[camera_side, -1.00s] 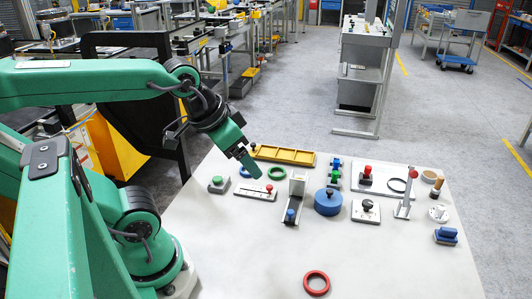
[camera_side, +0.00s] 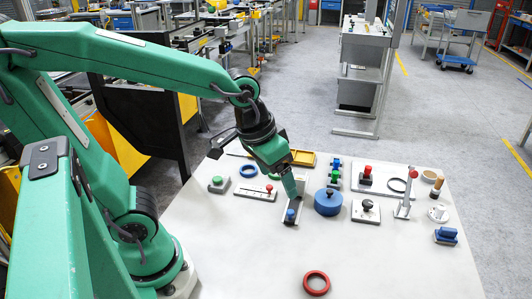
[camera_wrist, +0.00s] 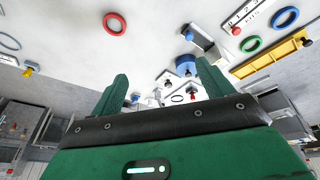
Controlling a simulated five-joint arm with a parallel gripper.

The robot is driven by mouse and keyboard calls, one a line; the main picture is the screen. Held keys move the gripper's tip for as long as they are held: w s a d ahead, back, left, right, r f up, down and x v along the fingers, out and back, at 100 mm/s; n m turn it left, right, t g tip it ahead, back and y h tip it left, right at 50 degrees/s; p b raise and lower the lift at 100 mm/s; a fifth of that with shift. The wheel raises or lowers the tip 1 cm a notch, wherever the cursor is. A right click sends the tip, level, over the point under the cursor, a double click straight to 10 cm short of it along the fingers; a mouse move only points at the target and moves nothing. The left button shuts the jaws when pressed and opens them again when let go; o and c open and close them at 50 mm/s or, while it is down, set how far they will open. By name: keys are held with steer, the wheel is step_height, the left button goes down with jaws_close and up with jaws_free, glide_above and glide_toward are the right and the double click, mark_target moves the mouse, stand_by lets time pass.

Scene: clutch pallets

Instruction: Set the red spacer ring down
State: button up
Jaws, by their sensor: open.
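The red spacer ring (camera_side: 317,293) lies flat on the white table near its front edge in the side view. It also shows at the upper left of the wrist view (camera_wrist: 105,25).
A blue ring (camera_side: 241,171), yellow tray (camera_side: 312,158), blue cylinder (camera_side: 328,204), red-topped upright post (camera_side: 404,205) and several small fixtures stand across the table's back half. A green ring (camera_wrist: 243,47) shows in the wrist view. Table around the red ring is clear.

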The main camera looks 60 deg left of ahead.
steer(key=w+d+f+g, duration=0.2)
steer(key=w+d+f, duration=0.1)
steer(key=d+f, duration=0.35)
steer(key=g, duration=0.2)
glide_above(316, 285)
steer(key=shift+n+y, duration=0.3)
steer(key=shift+n, duration=0.1)
steer(key=shift+d+f, duration=0.15)
steer(key=shift+f, duration=4.65)
steer(key=shift+f, duration=0.1)
steer(key=shift+f, duration=2.45)
steer(key=c, duration=1.1)
steer(key=shift+r, duration=0.1)
steer(key=shift+c, duration=0.2)
